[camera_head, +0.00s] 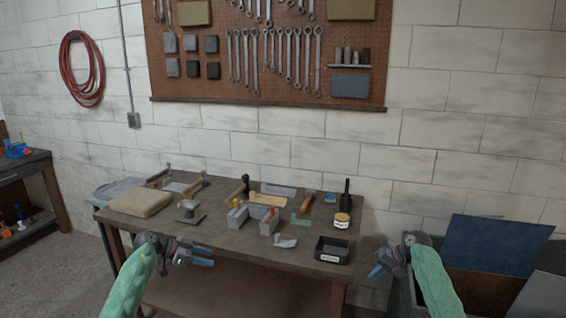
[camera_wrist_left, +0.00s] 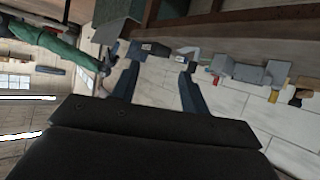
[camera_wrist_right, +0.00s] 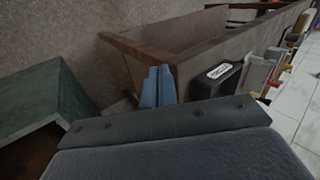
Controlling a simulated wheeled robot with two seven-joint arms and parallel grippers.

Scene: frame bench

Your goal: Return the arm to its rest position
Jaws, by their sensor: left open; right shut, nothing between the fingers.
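My left gripper (camera_head: 202,257) is in front of the bench's front edge, left of its middle, in the head view. Its two fingers stand apart and empty in the left wrist view (camera_wrist_left: 157,85). My right gripper (camera_head: 377,272) is just right of the bench's front right corner in the head view. Its fingers are together with nothing between them in the right wrist view (camera_wrist_right: 158,86). Both arms, in green sleeves, come up from the bottom of the head view. Neither gripper touches anything that I can see.
The wooden bench (camera_head: 300,262) holds a grey vise-like block (camera_head: 236,217), a black labelled bin (camera_head: 332,249), a tin (camera_head: 342,220) and several tools. A container with a blue lid (camera_head: 500,243) stands at the right. A pegboard (camera_head: 215,80) hangs behind.

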